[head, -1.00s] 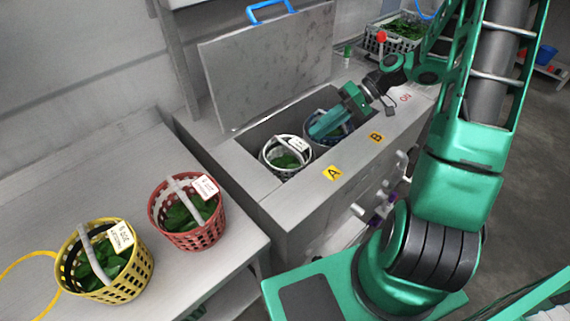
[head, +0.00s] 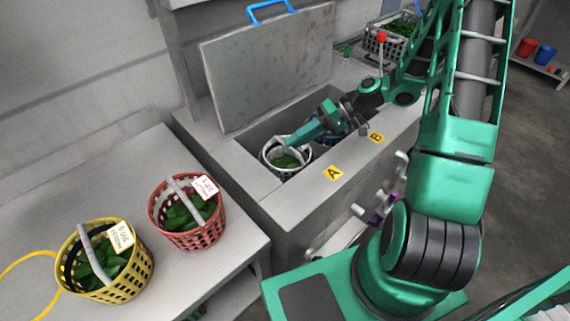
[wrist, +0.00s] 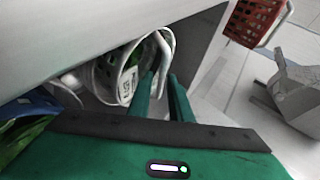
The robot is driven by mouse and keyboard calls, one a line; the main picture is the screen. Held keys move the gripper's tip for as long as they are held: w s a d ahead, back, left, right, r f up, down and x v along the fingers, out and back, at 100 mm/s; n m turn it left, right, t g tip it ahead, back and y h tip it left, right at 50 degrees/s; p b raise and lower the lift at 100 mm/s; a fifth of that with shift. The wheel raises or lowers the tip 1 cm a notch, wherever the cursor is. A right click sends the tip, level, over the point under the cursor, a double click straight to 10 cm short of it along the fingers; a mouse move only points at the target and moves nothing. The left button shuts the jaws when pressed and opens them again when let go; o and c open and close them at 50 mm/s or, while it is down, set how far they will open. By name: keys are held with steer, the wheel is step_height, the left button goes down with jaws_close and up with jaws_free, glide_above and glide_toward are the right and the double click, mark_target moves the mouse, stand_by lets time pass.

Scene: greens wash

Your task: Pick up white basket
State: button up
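The white basket (head: 284,173) holds greens and stands in the sink's left basin, behind label A. In the wrist view the white basket (wrist: 107,82) shows its tag, and its raised handle (wrist: 166,45) reaches down to the gap between my fingertips. My gripper (head: 289,141) is above the basket, at its handle. In the wrist view my gripper (wrist: 163,82) has its two fingers apart, with the handle's lower part at or between them. I cannot tell whether they touch it. My gripper hides part of the basket's rim and handle in the head view.
A blue basket, mostly hidden by my gripper, is beside the white one, towards label B (head: 376,137). A red basket (head: 190,238) and a yellow basket (head: 125,290) stand on the left counter. An upright grey lid (head: 265,70) rises behind the basins.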

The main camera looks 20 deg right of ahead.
steer(key=shift+x, duration=1.75)
jaws_close()
